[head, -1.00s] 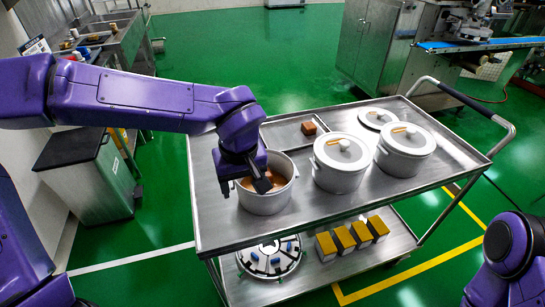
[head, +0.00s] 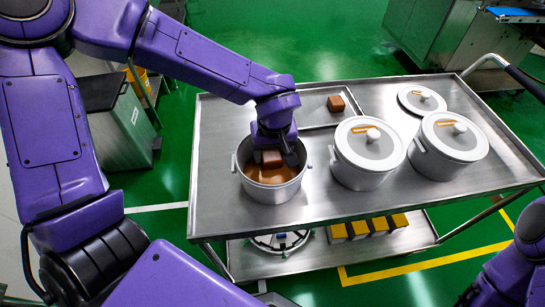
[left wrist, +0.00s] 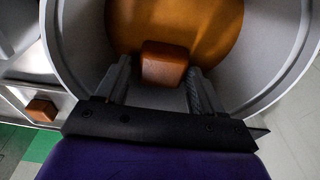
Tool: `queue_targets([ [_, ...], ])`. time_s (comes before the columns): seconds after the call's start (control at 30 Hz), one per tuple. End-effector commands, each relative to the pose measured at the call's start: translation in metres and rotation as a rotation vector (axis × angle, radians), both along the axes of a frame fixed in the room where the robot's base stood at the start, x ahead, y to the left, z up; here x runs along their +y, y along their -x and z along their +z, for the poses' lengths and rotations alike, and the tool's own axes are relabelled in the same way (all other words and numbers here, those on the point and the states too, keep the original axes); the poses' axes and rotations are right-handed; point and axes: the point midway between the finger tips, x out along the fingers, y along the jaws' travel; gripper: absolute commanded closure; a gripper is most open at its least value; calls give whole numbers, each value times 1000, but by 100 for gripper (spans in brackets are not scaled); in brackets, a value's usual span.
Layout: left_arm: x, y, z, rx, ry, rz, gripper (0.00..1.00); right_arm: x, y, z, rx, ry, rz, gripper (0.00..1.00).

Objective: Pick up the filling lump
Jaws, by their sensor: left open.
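A brown, block-shaped filling lump (head: 271,158) is in the open grey pot (head: 270,193) on the steel cart, above an orange-brown bottom or content. My left gripper (head: 274,156) reaches down into this pot. In the left wrist view the lump (left wrist: 163,64) shows between the two open fingers of my left gripper (left wrist: 160,72), near their tips. I cannot tell whether either finger touches it. A second brown lump (head: 336,103) lies on a shallow tray at the back of the cart. My right gripper is out of view.
Two lidded pots (head: 367,158) (head: 447,150) stand right of the open pot. A loose lid (head: 421,100) lies behind them. The shallow tray (head: 313,117) is at the back of the cart. Several yellow-topped boxes (head: 378,225) stand on the lower shelf. The cart's front left is clear.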

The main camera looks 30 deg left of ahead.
Motion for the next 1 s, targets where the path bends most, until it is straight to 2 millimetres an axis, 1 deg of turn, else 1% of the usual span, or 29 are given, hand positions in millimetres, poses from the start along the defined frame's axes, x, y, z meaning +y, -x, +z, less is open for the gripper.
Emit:
queue_targets([
  [0.03,1,-1,-9,1,-1,0,32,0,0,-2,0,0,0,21],
  [0.1,2,-1,-14,0,0,2,32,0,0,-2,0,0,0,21],
  [0.33,2,-2,-15,-1,2,2,32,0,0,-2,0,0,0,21],
  [0.37,2,-2,-15,-1,2,2,42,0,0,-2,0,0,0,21],
  [0.4,2,-2,-15,-1,2,2,55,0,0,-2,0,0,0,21],
  [0.47,2,-2,-15,-1,2,2,75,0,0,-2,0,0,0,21],
  [0.5,2,-2,-15,-1,2,2,77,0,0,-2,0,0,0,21],
  [0.8,2,-2,-12,-2,3,3,78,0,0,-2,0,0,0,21],
  [0.87,2,-2,-7,-4,4,2,78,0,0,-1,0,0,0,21],
  [0.93,1,-2,2,-5,4,2,78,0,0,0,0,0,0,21],
  [1.0,2,-3,16,-6,5,4,78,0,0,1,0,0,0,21],
])
